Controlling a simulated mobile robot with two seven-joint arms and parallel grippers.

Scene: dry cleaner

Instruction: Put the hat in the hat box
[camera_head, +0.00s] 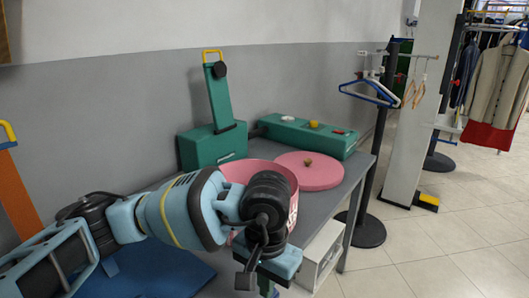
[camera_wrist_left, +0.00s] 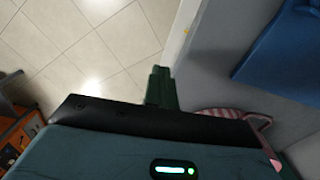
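The round pink hat box (camera_head: 292,178) stands open on the grey table, partly hidden behind my left arm. Its round pink lid (camera_head: 318,172) lies beside it to the right, with a small brown knob on top. My left gripper (camera_head: 268,289) is in front of the hat box, near the table's front edge, pointing down. In the left wrist view its dark green fingers (camera_wrist_left: 161,87) appear together with nothing visible between them, and floor tiles lie beyond. A pink striped piece (camera_wrist_left: 222,113) shows beside the gripper there. I cannot make out a hat. My right gripper is out of view.
A blue cloth or mat (camera_head: 150,272) lies at the table's left. A green machine (camera_head: 210,147) and a long green box (camera_head: 310,136) stand at the back. A white shelf unit (camera_head: 320,255) is under the table. A black stand (camera_head: 368,230) holds hangers at right.

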